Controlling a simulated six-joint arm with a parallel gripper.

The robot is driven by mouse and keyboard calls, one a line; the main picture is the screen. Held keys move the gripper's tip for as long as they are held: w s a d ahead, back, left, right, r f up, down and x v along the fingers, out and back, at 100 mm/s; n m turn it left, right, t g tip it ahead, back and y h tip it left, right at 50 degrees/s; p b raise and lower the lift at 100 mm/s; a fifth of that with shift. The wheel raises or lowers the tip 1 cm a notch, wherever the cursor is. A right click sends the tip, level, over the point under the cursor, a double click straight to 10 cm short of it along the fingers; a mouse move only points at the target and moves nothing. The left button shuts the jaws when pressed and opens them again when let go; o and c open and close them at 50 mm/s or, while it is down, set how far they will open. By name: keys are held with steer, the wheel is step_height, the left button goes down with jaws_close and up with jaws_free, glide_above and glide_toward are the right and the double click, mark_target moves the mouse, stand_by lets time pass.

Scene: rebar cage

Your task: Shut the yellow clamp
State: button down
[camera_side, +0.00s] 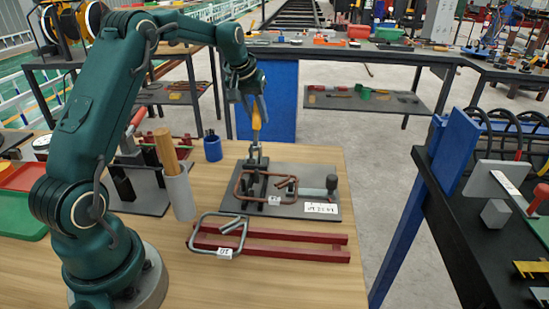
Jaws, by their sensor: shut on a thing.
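The yellow clamp (256,121) has a yellow handle standing roughly upright above its dark metal base at the left of a grey plate (325,181). My gripper (255,102) comes down from above and is shut on the upper part of the yellow handle, hiding its top. A reddish-brown bent rebar stirrup (239,185) lies on the plate around the clamp's base. The clamp's arm is too small to make out clearly.
A grey bent stirrup (201,249) lies across two red bars (290,240) in front of the plate. A grey holder with wooden rods (179,196) and a blue cup (213,148) stand to the left. The wooden table's (320,285) front right is clear.

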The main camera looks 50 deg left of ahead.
stand_by(0.9)
steer(key=shift+s+d+r+t+y, duration=0.25)
steer(key=shift+s+d+t+y, duration=0.15)
steer(key=shift+t+y, duration=0.2)
steer(key=shift+s+d+r+t+y, duration=0.2)
steer(key=shift+s+d+t+y, duration=0.15)
steer(key=shift+t+y, duration=0.2)
steer(key=c, duration=0.7)
jaws_free()
steer(key=shift+v, duration=2.55)
